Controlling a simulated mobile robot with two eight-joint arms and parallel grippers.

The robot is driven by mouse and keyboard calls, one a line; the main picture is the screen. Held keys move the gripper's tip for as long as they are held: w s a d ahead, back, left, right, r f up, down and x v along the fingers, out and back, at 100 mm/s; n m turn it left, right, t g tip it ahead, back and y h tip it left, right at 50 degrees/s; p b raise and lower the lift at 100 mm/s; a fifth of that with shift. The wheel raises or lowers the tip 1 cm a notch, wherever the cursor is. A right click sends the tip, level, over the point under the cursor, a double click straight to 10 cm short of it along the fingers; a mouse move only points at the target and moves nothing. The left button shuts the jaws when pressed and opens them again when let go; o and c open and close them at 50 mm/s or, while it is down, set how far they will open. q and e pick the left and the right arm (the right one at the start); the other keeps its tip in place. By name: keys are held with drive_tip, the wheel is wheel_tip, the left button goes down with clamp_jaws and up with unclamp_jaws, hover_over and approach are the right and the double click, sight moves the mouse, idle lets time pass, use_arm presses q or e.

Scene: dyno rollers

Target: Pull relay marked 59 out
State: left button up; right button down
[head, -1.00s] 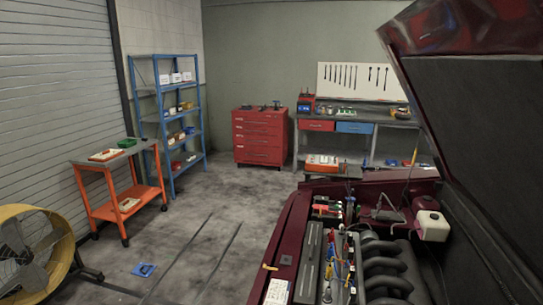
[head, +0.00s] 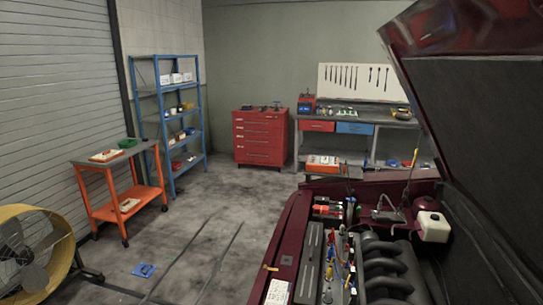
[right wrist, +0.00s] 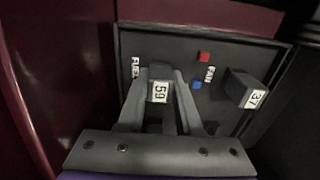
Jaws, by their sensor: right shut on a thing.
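In the right wrist view, the relay marked 59 (right wrist: 160,72) is a dark block with a white number label facing the camera. My right gripper (right wrist: 161,82) has one finger on each side of it and is shut on it. The relay is over the dark panel of an open box (right wrist: 225,50); its underside is hidden, so I cannot tell how far it sits in its socket. A second relay, marked 37 (right wrist: 240,84), stands tilted in the picture to the right, clear of the fingers. My left gripper is not in view.
The panel has a red block (right wrist: 204,57), a blue block (right wrist: 197,85) and a FAN label (right wrist: 209,75) between the relays. The head view shows the engine bay with a white reservoir (head: 433,226) under the raised hood (head: 470,130). Dark red bodywork (right wrist: 60,80) lies close left.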

drive_tip(key=shift+r+p, duration=0.9)
drive_tip(key=shift+r, duration=1.2)
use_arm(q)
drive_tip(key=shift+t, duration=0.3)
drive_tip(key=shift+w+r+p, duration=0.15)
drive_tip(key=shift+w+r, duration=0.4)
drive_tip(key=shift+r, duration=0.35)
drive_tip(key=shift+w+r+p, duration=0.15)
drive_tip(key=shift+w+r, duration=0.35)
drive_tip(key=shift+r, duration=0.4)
use_arm(e)
drive_tip(key=shift+r, duration=0.95)
